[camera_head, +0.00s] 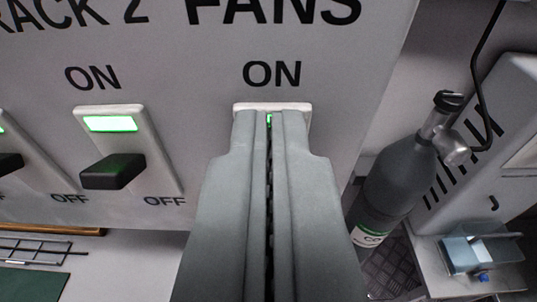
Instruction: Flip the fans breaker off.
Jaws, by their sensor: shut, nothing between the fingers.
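The fans breaker (244,107) sits on the grey panel under the black label FANS (272,10) and the word ON. Only the top of its white plate and a sliver of green light show. My gripper (269,116) is shut and empty, with its fingertips over the breaker in this view. I cannot tell whether the fingertips touch the breaker.
The rack 2 breaker (124,123), left of my gripper, has a lit green window and a black lever angled down. Another breaker (10,160) shows at the left edge. A grey CO2 cylinder (392,180) stands right of the panel.

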